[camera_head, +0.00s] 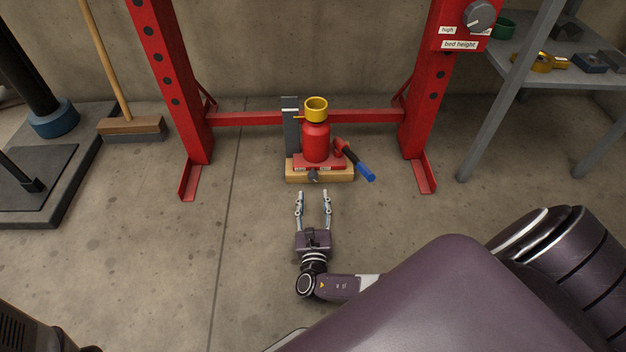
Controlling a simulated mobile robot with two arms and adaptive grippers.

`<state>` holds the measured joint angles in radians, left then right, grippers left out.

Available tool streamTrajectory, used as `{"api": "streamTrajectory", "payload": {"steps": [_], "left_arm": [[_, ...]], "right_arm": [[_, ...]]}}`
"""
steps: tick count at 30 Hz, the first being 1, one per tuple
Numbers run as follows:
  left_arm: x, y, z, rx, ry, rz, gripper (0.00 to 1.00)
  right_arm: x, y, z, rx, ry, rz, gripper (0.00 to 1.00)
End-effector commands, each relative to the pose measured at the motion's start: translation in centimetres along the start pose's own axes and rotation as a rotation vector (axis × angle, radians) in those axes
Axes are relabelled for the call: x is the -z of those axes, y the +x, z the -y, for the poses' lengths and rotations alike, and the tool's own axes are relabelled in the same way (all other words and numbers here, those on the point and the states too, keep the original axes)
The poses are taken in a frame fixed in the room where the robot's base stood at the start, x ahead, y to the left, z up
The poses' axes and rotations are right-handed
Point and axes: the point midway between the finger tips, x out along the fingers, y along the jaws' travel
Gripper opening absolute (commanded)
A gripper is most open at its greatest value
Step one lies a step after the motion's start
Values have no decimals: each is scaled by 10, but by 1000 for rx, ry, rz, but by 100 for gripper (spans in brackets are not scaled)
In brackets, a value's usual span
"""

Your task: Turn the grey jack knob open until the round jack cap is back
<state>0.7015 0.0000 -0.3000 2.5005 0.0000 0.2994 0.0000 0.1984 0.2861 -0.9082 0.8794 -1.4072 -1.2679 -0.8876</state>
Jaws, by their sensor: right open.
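The red jack (316,142) stands upright on a wooden block (337,176) between the legs of the red press frame. A yellow round cap (316,104) tops it. The small grey jack knob (313,176) sits low at the jack's front, by the block's front edge. A lever socket with a black and blue handle (364,171) slants out at the jack's right. My right gripper (313,196) is open and empty, its fingers pointing at the knob from the front, a short gap away. My left gripper is not in view.
The red press frame (310,117) has legs with feet on both sides. A grey bed height knob (479,15) is at upper right. A broom (130,127) leans at left, and a grey shelf (540,65) stands right. Concrete floor around my gripper is clear.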

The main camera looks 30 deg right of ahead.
Motion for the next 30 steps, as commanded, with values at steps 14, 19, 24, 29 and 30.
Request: {"api": "streamTrajectory", "payload": {"steps": [14, 19, 24, 29, 30], "left_arm": [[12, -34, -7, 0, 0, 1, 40], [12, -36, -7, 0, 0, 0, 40], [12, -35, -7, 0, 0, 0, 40], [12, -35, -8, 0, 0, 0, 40], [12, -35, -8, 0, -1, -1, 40]], "right_arm": [[2, 67, 0, 2, 4, 0, 42], [1, 75, 0, 1, 3, -2, 42], [0, 76, 0, 1, 3, -2, 42], [0, 76, 0, 1, 3, -2, 31], [0, 76, 0, 1, 3, -3, 26]]}}
